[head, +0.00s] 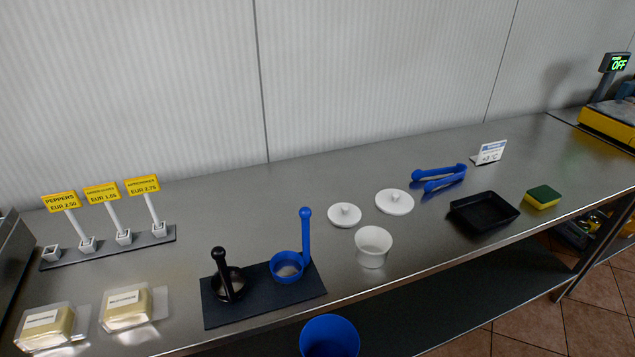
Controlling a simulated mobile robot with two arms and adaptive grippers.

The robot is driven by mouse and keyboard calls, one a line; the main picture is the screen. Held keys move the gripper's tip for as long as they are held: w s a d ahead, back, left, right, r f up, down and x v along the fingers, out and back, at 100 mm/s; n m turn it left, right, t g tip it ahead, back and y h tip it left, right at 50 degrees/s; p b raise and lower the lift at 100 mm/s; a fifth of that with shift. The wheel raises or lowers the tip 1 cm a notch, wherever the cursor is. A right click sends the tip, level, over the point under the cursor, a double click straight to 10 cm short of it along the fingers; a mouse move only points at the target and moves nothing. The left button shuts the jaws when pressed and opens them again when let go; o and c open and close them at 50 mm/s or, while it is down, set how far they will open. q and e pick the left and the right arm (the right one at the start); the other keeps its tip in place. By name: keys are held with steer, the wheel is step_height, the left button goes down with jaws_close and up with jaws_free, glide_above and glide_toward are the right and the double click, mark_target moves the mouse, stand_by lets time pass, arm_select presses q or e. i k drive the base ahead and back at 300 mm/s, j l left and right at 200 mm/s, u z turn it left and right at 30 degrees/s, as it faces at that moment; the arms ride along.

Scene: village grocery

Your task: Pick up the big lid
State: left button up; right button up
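Two round white lids with knobs lie flat on the steel counter, right of its middle. The right lid (394,202) looks the wider one, so I take it as the big lid. The smaller-looking lid (344,215) lies just to its left, with a small gap between them. A white tub (373,248) stands open in front of the two lids, apart from them. Nothing covers the big lid. Neither of my grippers shows in the head view.
Blue tongs (438,177) lie right of the big lid. A black tray (484,212) and a sponge (543,197) are farther right. A dark mat (222,312) with two ladles is at left. A blue container (330,338) is below the counter's front edge. Counter behind the lids is clear.

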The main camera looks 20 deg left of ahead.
mark_target(395, 201)
steer(key=i+l+u, duration=0.3)
steer(key=l+u, duration=0.2)
steer(key=l, duration=0.3)
steer(key=i+l+u, duration=0.15)
steer(key=l+u, duration=0.3)
steer(key=l, duration=0.4)
steer(key=l+u, duration=0.5)
steer(key=l, duration=0.4)
